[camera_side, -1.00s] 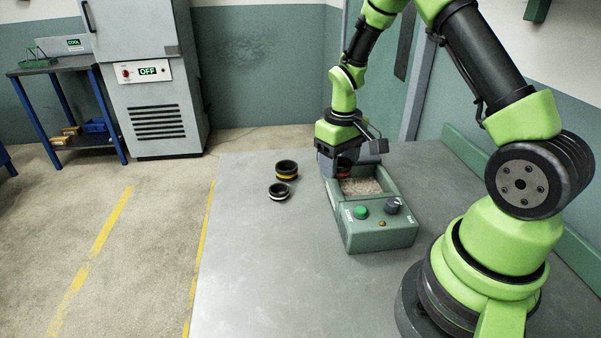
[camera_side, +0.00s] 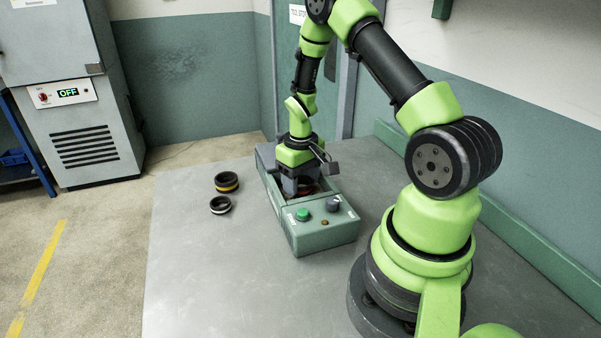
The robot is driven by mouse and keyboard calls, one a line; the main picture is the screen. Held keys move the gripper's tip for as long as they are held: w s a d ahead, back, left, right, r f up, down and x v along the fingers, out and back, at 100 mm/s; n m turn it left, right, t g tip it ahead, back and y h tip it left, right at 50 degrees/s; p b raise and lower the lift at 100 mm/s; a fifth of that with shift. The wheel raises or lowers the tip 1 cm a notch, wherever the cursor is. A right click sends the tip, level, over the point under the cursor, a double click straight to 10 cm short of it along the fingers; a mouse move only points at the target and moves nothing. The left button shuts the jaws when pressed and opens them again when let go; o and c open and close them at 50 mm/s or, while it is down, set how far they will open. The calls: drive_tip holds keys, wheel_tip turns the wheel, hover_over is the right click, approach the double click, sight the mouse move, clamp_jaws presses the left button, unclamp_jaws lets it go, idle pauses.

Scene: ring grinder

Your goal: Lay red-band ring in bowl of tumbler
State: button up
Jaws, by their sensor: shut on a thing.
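The tumbler (camera_side: 320,244) is a green box with a green button, a dark knob and a small amber light on its front panel. Its open bowl is at the back, mostly covered by my gripper. My gripper (camera_side: 301,187) points down into the bowl and is shut on the red-band ring (camera_side: 304,190). Only a little of the ring's red and dark edge shows between the jaws. I cannot tell whether the ring touches the bowl's bottom.
A yellow-band ring (camera_side: 227,182) and a white-band ring (camera_side: 220,205) sit on the grey table (camera_side: 215,275) left of the tumbler. The table's front left is clear. A grey cabinet (camera_side: 80,130) reading OFF stands on the floor beyond.

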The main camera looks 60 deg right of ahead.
drive_tip(key=shift+f, duration=0.2)
drive_tip(key=o, duration=1.1)
drive_tip(key=shift+r, duration=4.95)
